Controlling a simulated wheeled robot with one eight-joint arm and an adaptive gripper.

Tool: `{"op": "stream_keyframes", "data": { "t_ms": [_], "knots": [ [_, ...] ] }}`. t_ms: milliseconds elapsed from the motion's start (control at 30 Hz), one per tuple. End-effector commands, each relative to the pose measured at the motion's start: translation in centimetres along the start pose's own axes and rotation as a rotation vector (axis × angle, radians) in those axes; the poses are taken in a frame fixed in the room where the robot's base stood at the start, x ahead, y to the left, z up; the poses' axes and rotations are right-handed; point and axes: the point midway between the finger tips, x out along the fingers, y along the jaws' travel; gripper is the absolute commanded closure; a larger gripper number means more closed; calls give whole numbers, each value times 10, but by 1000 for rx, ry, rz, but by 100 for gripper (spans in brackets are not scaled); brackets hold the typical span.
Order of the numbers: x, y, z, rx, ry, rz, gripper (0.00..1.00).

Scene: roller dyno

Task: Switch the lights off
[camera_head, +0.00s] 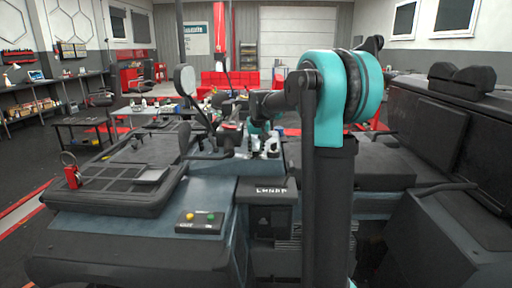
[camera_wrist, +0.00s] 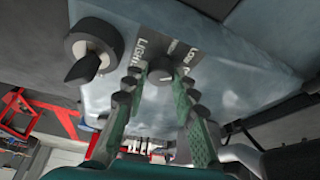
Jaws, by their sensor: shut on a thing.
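In the wrist view a small dark round knob (camera_wrist: 160,70) with a pale pointer mark sits on a blue-grey panel (camera_wrist: 225,85). A black label plate (camera_wrist: 168,45) beside it reads "LIGHT" and "LOW"; the rest of its text is hard to read. My gripper (camera_wrist: 160,78) has its teal fingers on both sides of this knob and is shut on it. In the head view my arm reaches forward over the machine, and the fingertips and knob cannot be made out there.
A larger rotary switch (camera_wrist: 92,52) with a black handle is left of the label in the wrist view.

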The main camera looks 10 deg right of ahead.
Motion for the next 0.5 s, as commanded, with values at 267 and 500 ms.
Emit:
{"op": "stream_keyframes", "data": {
  "t_ms": [267, 500],
  "knots": [
    [0, -2, 0, 132, 0, 54, 100],
    [0, -2, 0, 142, 0, 57, 100]
  ]
}}
